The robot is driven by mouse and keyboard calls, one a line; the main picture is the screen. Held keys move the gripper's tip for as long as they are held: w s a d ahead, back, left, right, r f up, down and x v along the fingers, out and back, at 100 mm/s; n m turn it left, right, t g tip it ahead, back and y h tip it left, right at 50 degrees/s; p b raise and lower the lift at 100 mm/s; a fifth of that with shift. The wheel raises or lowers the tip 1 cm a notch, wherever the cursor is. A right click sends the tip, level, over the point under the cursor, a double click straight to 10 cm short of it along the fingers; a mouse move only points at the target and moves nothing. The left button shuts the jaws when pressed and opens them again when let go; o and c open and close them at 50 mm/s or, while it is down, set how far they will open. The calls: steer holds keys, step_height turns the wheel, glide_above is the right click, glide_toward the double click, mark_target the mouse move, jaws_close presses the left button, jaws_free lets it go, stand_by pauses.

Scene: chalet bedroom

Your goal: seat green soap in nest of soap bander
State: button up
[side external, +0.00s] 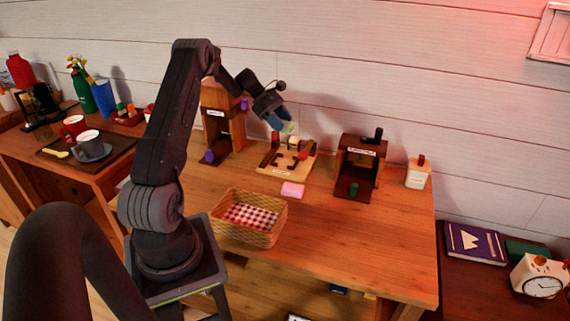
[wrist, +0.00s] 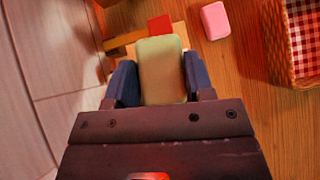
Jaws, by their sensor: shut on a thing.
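My gripper (side external: 281,124) is shut on the pale green soap (wrist: 162,70); in the wrist view the soap sits between the two blue fingers. In the side external view the soap (side external: 288,127) is held above the back of the light wooden soap bander (side external: 302,172). The bander has red and dark parts on its base. In the wrist view the soap covers most of the bander, leaving a red block (wrist: 160,24) and a wooden edge in sight. The nest itself is hidden there, and I cannot tell the exact gap below the soap.
A pink soap (side external: 292,189) lies on the table in front of the bander. A wicker basket (side external: 248,238) with checked cloth stands front left. A wooden stand (side external: 222,125) is left of the bander, a dark wooden device (side external: 358,168) right. The table's front right is clear.

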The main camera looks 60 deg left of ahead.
steer(key=shift+w+a+f+n+t+y, duration=0.2)
steer(key=shift+w+a+n+t+y, duration=0.1)
steer(key=shift+w+a+n+t, duration=0.4)
steer(key=shift+g, duration=0.3)
steer(key=f, duration=0.9)
steer(key=shift+s+d+f, duration=0.1)
steer(key=shift+d+f, duration=0.2)
steer(key=shift+f, duration=2.15)
steer(key=shift+f, duration=0.15)
steer(key=o, duration=0.9)
steer(key=shift+o, duration=0.2)
